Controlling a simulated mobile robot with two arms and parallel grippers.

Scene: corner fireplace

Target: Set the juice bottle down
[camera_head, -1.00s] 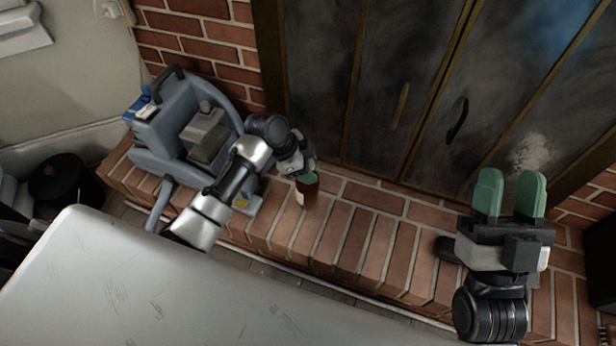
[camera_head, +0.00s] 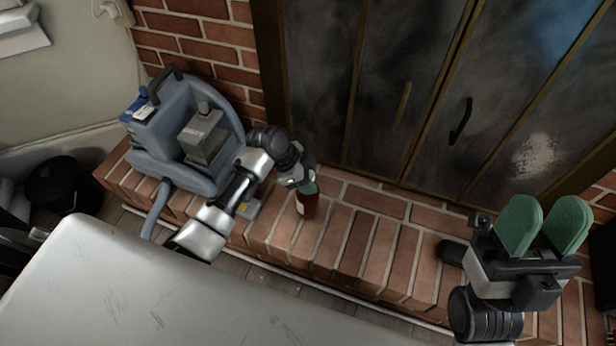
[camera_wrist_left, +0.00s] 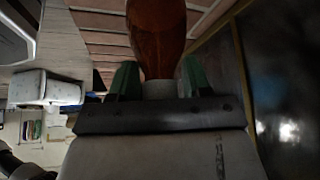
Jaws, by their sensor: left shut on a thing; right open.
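The juice bottle (camera_head: 308,207) is reddish-brown with a pale label, low over the brick hearth in the head view. I cannot tell whether its base touches the bricks. My left gripper (camera_head: 304,186) is shut on its upper end. In the left wrist view, the bottle (camera_wrist_left: 157,35) extends away between the green fingers of my left gripper (camera_wrist_left: 160,82), with a pale collar near the fingers. My right gripper (camera_head: 545,218) is open and empty at the right, its green fingers pointing up in the picture.
Dark fireplace doors (camera_head: 400,70) rise behind. A dark object (camera_head: 452,252) lies near my right gripper.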

